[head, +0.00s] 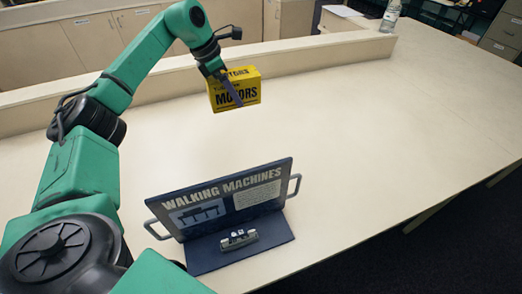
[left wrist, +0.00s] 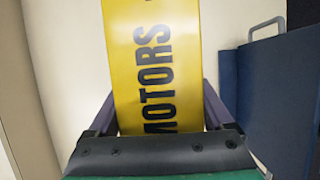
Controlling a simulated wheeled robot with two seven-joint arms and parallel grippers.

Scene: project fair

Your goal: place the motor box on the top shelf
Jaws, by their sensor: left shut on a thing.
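The motor box (head: 222,99) is yellow with dark "MOTORS" lettering. My left gripper (head: 231,88) is shut on it and holds it above the pale table, toward the back; a purple finger crosses its face. In the left wrist view the motor box (left wrist: 150,60) fills the middle, with a finger of the left gripper (left wrist: 159,112) on each side. No shelf can be made out in either view. My right gripper is not in view.
A dark blue "WALKING MACHINES" display board (head: 229,200) with side handles stands on the table (head: 380,150), a small grey device (head: 238,239) on its base. A low ledge (head: 300,55) runs along the back, with a bottle (head: 390,16) at its right end. The table's right side is clear.

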